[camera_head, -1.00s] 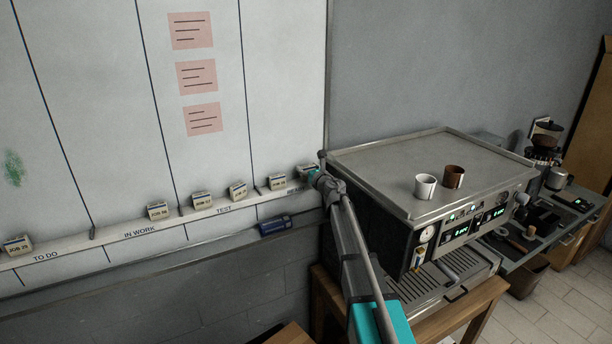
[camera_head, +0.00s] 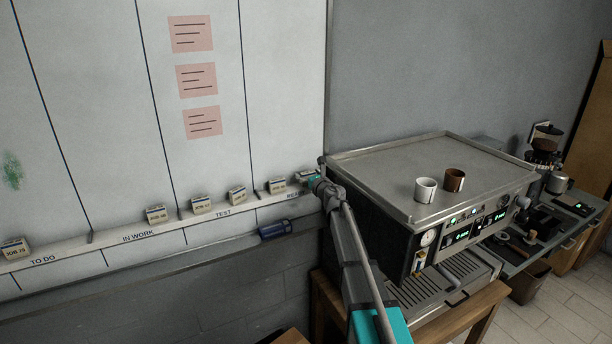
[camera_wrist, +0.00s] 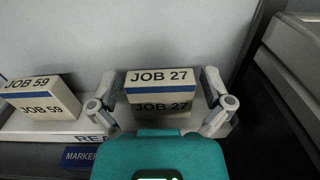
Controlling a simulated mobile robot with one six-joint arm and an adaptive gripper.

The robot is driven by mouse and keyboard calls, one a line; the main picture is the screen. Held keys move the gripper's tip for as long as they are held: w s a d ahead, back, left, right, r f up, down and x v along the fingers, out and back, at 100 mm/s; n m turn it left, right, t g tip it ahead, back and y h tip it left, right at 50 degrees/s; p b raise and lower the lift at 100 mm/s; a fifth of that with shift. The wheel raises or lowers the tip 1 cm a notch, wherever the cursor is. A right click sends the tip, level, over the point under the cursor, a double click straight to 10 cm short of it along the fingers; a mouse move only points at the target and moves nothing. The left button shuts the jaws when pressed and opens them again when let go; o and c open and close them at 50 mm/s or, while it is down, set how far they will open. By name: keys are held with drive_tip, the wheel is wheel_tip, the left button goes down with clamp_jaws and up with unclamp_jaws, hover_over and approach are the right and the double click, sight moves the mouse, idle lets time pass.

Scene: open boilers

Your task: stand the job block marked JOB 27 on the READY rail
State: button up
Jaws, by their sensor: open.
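The job block marked JOB 27 (camera_wrist: 160,90) sits upright on the READY rail (camera_wrist: 50,122), at its right end, in the wrist view. My gripper (camera_wrist: 160,80) is open around it, one finger on each side, with visible gaps between fingers and block. In the head view my gripper (camera_head: 312,180) is at the right end of the rail (camera_head: 268,200), and the JOB 27 block (camera_head: 303,175) is partly hidden by it. The READY label is partly covered in the wrist view.
A block marked JOB 59 (camera_wrist: 40,95) stands to the left of JOB 27. Several other blocks stand further left along the rail. A blue marker box (camera_head: 275,229) is below the rail. The coffee machine (camera_head: 430,185) stands close on the right, with two cups on top.

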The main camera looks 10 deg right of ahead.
drive_tip(key=shift+r, duration=0.15)
drive_tip(key=v, duration=1.2)
drive_tip(key=shift+d, duration=0.1)
idle(0.6)
